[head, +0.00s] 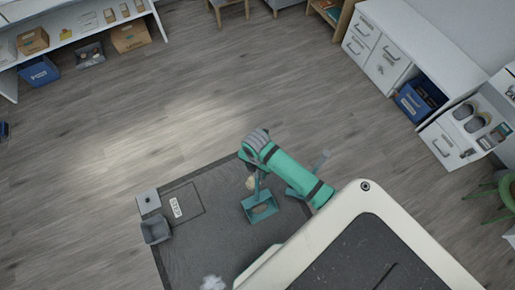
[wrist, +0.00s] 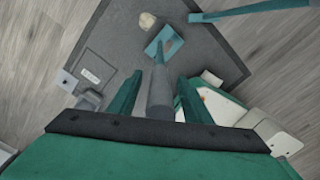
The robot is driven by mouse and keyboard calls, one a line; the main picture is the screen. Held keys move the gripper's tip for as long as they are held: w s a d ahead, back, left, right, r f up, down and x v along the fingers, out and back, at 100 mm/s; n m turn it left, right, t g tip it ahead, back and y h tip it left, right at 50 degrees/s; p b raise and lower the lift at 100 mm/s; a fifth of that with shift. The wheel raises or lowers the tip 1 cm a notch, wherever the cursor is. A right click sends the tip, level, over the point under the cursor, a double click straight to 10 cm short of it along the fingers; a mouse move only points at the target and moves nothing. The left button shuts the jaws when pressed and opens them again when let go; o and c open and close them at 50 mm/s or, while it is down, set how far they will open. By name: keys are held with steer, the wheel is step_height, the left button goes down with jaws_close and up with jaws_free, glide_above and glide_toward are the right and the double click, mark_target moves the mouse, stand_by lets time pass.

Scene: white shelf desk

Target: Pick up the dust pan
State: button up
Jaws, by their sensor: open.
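The dust pan (head: 262,208) is a teal scoop with an upright handle, standing on the dark mat in the head view. In the wrist view, its scoop (wrist: 165,43) lies beyond my fingertips. A grey grip, which looks like the dust pan's handle (wrist: 160,88), rises towards the camera between my fingers. My gripper (wrist: 159,80) is open, with one teal finger on each side of this grip. I cannot tell whether either finger touches it. In the head view, my arm hides much of the gripper.
A pale crumpled lump (head: 251,183) lies beside the dust pan, and another (head: 213,283) is near the mat's lower edge. A grey bin (head: 155,230) stands at the mat's left. A teal, broom-like tool (wrist: 250,11) is close by. Open wooden floor surrounds the mat (head: 190,262).

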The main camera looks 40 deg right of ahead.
steer(key=shift+f, duration=0.4)
steer(key=shift+c, duration=0.3)
steer(key=shift+w, duration=0.1)
jaws_close()
steer(key=shift+r, duration=0.1)
